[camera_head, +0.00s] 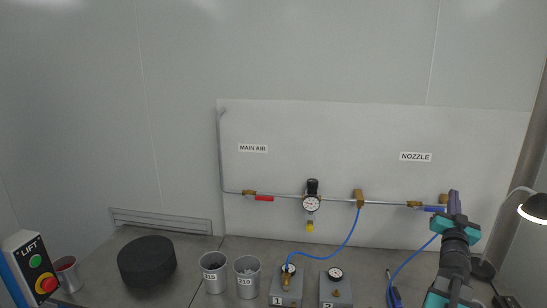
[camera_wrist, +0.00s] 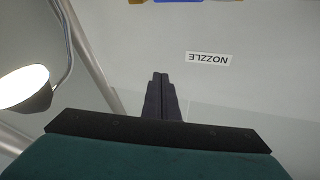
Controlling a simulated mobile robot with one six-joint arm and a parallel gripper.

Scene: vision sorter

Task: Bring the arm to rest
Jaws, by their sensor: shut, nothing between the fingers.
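My gripper (camera_head: 454,200) is raised at the right side of the head view, in front of the wall panel near the nozzle valve. In the wrist view its two dark fingers (camera_wrist: 160,85) are pressed together, with nothing between them. My teal and black arm rises from the bottom right of the head view. The wrist view looks at the wall, with the NOZZLE label (camera_wrist: 208,58) upside down.
A lamp (camera_head: 534,208) stands close right of my arm. A blue hose (camera_head: 408,262) hangs just left of it. Gauge blocks 1 (camera_head: 286,300) and 2 (camera_head: 335,297), two metal cups (camera_head: 214,280) (camera_head: 247,285) and a black round block (camera_head: 147,262) stand on the bench.

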